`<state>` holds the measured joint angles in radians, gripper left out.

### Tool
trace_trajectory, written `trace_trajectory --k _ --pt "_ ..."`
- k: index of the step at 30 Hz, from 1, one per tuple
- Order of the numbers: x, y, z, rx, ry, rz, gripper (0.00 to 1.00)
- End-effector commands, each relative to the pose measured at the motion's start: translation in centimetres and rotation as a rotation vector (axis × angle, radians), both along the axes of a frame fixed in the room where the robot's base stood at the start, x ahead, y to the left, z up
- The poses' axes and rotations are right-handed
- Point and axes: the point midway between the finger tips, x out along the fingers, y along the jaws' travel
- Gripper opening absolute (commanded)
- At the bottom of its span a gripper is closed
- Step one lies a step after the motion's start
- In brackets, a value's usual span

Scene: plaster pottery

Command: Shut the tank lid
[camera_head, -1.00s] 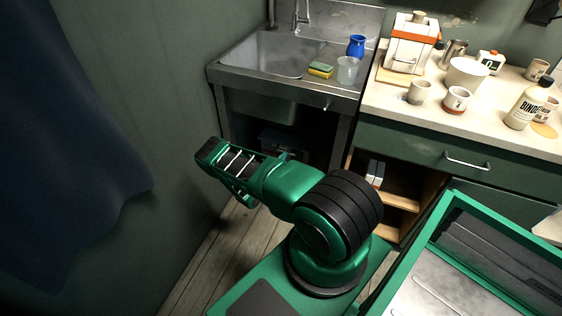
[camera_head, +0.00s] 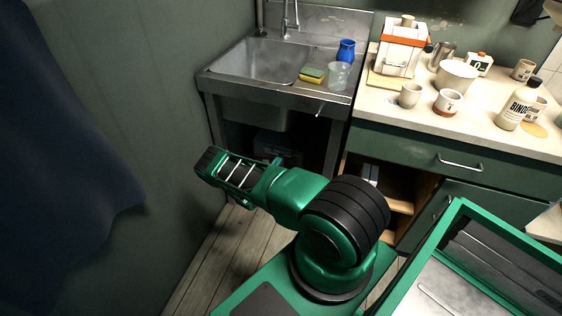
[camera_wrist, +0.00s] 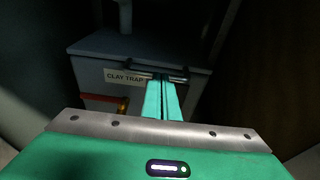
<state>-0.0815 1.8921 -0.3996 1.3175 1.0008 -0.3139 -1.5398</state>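The grey tank with a "CLAY TRAP" label (camera_wrist: 125,77) stands ahead of my gripper in the wrist view. Its lid (camera_wrist: 115,47) shows as a flat grey top with a dark handle bar along the front edge. I cannot tell whether the lid is fully down. My gripper (camera_wrist: 162,84) has its two teal fingers together with only a thin dark line between them. The fingertips overlap the handle bar in the picture; contact is unclear. In the head view the tank (camera_head: 278,145) is a dark box under the sink, and my gripper is hidden behind my arm.
The steel sink (camera_head: 265,58) stands above the tank, with a leg on each side. A drain pipe (camera_wrist: 125,16) rises behind the lid. A green cabinet (camera_head: 405,150) is at right, a blue curtain (camera_head: 60,130) at left. Bare floorboards (camera_head: 205,262) lie between.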

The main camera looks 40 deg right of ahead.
Motion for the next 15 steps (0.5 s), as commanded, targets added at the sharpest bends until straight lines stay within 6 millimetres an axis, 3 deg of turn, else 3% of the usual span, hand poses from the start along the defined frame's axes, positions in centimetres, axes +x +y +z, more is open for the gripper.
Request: trace_trajectory --k 8,15 --pt "0.5 -0.2 0.6 -0.001 -0.012 0.005 0.00" --pt "-1.4 2.8 1.1 -0.003 -0.002 -0.002 0.00"
